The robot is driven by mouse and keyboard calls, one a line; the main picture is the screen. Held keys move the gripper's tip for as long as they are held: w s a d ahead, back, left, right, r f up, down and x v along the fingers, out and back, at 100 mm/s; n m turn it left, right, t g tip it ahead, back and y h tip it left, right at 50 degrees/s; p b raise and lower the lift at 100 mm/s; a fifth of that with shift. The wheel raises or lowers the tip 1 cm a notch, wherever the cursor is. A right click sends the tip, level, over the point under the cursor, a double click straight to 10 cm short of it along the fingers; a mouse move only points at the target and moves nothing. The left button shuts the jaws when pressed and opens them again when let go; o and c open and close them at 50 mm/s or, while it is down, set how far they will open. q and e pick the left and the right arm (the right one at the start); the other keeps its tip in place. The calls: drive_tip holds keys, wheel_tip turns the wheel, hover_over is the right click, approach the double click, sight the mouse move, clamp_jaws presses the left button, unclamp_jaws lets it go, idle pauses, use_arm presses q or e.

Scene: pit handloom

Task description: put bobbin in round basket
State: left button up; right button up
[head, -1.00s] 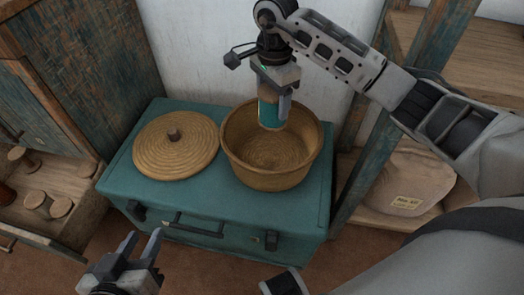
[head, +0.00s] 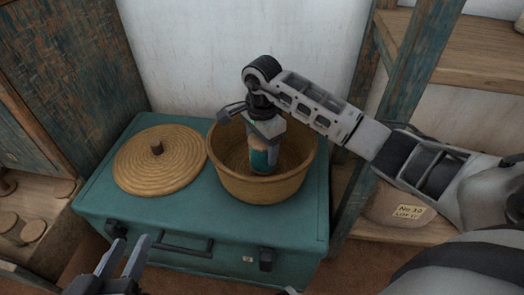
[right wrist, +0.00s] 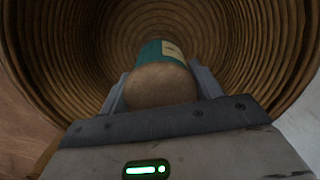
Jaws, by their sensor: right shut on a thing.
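The bobbin (head: 262,161) has teal thread and a pale wooden end. My right gripper (head: 266,150) is shut on it and holds it upright inside the round basket (head: 250,187). In the right wrist view the bobbin (right wrist: 162,82) sits between both fingers, with the coiled basket wall (right wrist: 60,60) all around it. I cannot tell whether the bobbin's lower end touches the basket floor. My left gripper (head: 124,262) is open and empty at the lower left, in front of the trunk.
The basket stands on a teal trunk (head: 110,205). Its round woven lid (head: 160,170) with a knob lies on the trunk to the left. An open drawer (head: 45,245) with wooden spools is at far left. A shelf post (head: 385,120) and a labelled sack (head: 385,208) are on the right.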

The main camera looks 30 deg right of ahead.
drive_tip(key=shift+f, duration=0.65)
drive_tip(key=shift+r, duration=0.1)
drive_tip(key=o, duration=1)
drive_tip(key=shift+c, duration=0.2)
drive_tip(key=shift+o, duration=0.9)
